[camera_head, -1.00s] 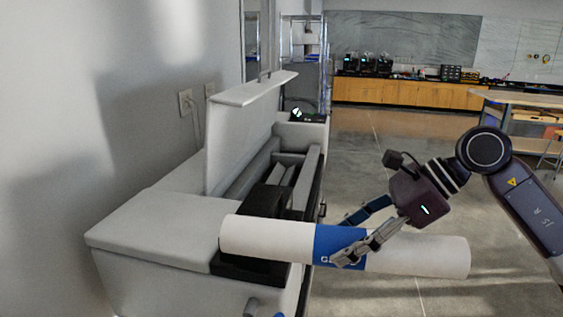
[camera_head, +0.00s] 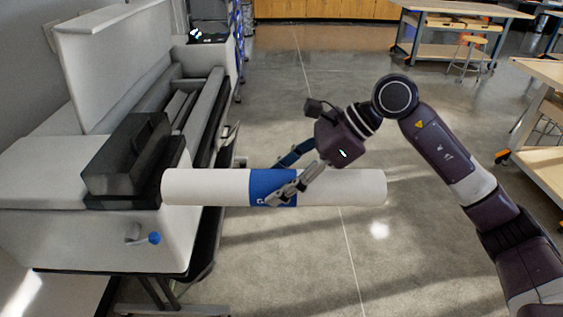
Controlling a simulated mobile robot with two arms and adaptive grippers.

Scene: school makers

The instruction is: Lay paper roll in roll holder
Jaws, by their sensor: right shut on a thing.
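The paper roll (camera_head: 340,187) is a long white cylinder with a blue band around its middle. It lies level across the picture, over the floor at the printer's right side. My right gripper (camera_head: 280,185) is shut on the roll at the blue band. The roll's left end shows close to the black block at the printer's near end; I cannot tell whether they touch. The large grey-white printer (camera_head: 60,185) has its lid (camera_head: 115,65) raised. The open bay (camera_head: 185,100) behind the black block (camera_head: 125,155) shows long grey bars, likely the roll holder. My left gripper is not in view.
A blue-tipped lever (camera_head: 153,238) sticks out of the printer's near side. A wall stands behind the printer at left. Workbenches (camera_head: 460,15) and a stool (camera_head: 468,50) stand at the back right. The floor (camera_head: 300,100) between is clear.

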